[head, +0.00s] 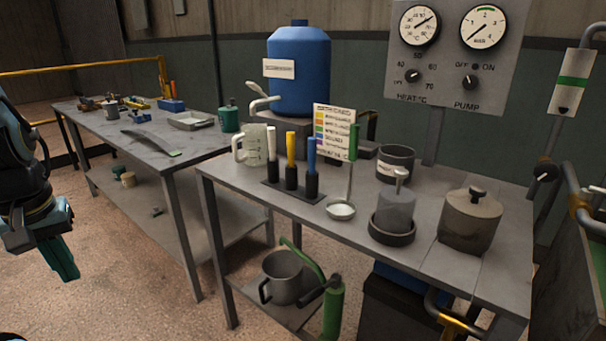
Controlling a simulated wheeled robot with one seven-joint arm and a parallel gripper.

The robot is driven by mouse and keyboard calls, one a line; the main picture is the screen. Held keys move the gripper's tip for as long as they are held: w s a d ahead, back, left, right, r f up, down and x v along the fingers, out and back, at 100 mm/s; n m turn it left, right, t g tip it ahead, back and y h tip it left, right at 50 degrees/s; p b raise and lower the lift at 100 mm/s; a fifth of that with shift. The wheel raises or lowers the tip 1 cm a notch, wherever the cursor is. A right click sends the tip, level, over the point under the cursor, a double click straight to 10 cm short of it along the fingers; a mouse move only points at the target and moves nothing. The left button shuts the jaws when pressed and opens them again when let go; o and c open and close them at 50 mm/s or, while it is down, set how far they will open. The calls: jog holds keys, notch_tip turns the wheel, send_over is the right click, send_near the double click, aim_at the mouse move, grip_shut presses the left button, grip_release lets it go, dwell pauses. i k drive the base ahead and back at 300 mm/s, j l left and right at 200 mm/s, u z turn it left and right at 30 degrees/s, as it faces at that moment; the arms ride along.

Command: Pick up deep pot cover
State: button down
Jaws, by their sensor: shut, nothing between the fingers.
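A round grey-brown pot (470,235) stands at the right end of the near metal table. A lid with a dark knob, which looks like the deep pot cover (465,205), sits on top of it. My gripper (64,262) hangs at the far left with its green fingers shut and empty. It is well apart from the pot, out in front of the other table and far to the left of the lid. The lid is fully visible and nothing touches its knob.
On the near table (425,262), a grey cylinder with a handle (396,208) in a dark dish stands left of the pot. Behind are an open dark pot (396,165) and a gauge panel (450,60). Pipes (585,200) run along the right side.

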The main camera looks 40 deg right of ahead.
aim_at(470, 218)
jog(key=k+l, duration=0.85)
jog(key=l, duration=0.2)
